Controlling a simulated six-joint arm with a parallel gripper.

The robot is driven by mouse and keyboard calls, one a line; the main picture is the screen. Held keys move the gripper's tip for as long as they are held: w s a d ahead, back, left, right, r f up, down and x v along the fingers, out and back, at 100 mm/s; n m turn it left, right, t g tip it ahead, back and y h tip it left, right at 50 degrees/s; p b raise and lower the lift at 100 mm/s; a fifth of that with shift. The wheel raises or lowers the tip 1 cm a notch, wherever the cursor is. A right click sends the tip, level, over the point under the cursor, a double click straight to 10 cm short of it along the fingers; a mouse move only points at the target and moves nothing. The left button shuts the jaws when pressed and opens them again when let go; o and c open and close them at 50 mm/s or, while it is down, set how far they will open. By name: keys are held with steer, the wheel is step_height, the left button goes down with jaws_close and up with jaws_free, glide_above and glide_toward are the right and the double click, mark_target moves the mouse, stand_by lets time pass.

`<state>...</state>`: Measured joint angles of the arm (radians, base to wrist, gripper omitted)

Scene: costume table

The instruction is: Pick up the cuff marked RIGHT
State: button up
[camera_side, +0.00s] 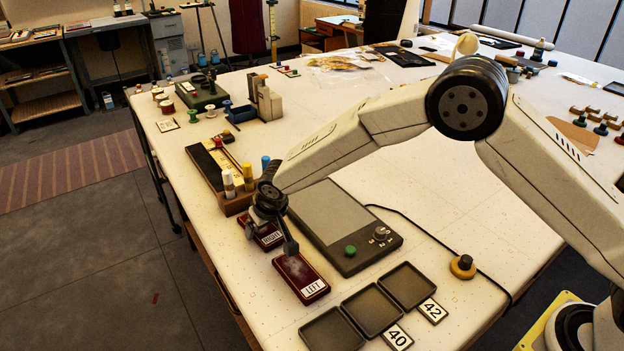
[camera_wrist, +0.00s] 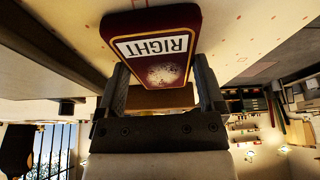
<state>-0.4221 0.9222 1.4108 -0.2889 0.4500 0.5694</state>
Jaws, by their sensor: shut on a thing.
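The cuff marked RIGHT is a dark red block with a white label; it sits between my fingers in the wrist view (camera_wrist: 160,24), the label upside down and a pale worn patch beside it. In the side view the RIGHT cuff (camera_side: 270,239) is partly hidden by my gripper (camera_side: 274,232). My gripper is shut on this cuff, a finger on each side, as the wrist view also shows (camera_wrist: 160,88). I cannot tell whether it is clear of the table. A similar dark red cuff marked LEFT (camera_side: 299,271) lies on the table just in front.
A grey flat device (camera_side: 340,222) with a green button stands right of the cuffs. Empty dark trays (camera_side: 332,330) with cards 40 and 42 lie in front. A wooden rack with bottles (camera_side: 237,203) is close behind left. The table's left edge is near.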

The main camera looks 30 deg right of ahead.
steer(key=shift+r, duration=0.15)
steer(key=shift+r, duration=0.5)
step_height(320, 180, up, 2)
steer(key=shift+r, duration=0.1)
steer(key=s+d+r, duration=0.2)
steer(key=s+r, duration=0.2)
steer(key=s, duration=0.2)
steer(key=s+d+r, duration=0.2)
steer(key=s+r, duration=0.3)
steer(key=s, duration=0.2)
steer(key=shift+s+d+r, duration=0.15)
steer(key=shift+d+r, duration=0.1)
steer(key=shift+d, duration=0.1)
